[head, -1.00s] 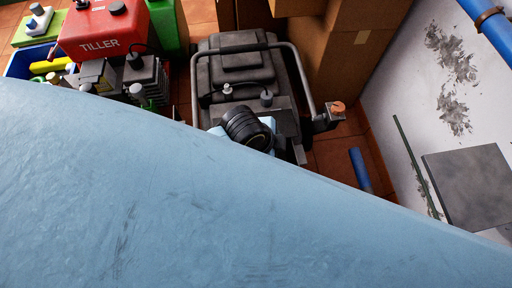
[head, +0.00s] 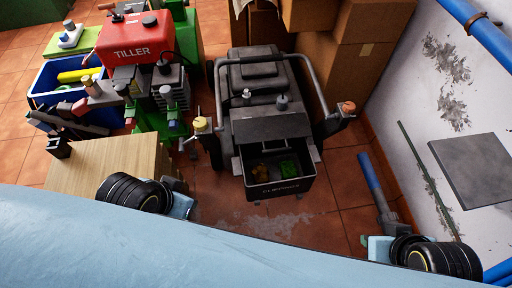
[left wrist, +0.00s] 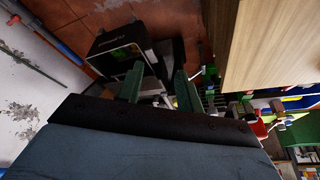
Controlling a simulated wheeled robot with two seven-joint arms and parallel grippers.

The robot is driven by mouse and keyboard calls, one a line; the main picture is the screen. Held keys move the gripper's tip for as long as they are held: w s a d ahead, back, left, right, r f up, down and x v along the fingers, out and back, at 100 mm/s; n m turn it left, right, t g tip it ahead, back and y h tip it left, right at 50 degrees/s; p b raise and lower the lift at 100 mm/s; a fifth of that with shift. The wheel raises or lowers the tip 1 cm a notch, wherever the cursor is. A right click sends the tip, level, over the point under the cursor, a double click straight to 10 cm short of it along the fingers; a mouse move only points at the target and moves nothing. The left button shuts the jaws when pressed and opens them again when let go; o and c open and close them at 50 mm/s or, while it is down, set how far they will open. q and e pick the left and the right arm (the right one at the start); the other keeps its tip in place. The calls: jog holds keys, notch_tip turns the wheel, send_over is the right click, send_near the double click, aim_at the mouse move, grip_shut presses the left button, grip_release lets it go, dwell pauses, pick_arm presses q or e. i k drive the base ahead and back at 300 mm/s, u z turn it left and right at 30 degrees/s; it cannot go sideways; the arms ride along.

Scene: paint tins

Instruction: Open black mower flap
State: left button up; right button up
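The black mower (head: 262,85) stands on the tiled floor in the middle of the head view. Its dark flap (head: 272,127) slopes above the front box (head: 280,189). The box's top shows an opening, with yellow and green bits inside. The lettered box also shows in the left wrist view (left wrist: 117,42), turned over. My left gripper (left wrist: 158,88) has two dark green fingers spread apart, with nothing clearly held between them. It is short of the box, and its fingertips are not distinguishable in the head view. My right arm shows at lower right, without clear fingers.
A wooden tabletop (head: 105,165) lies left of the mower. The red tiller (head: 132,40) and a blue crate (head: 45,95) stand behind it. Cardboard boxes (head: 345,55) stand at the back. Floor in front of the box is clear.

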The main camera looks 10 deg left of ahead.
aim_at(248, 130)
jog(key=u, duration=0.1)
jog(key=i, duration=0.2)
jog(key=u, duration=2.25)
jog(key=k, duration=0.8)
jog(key=z, duration=1.05)
jog(key=i, duration=0.5)
jog(key=z, duration=0.05)
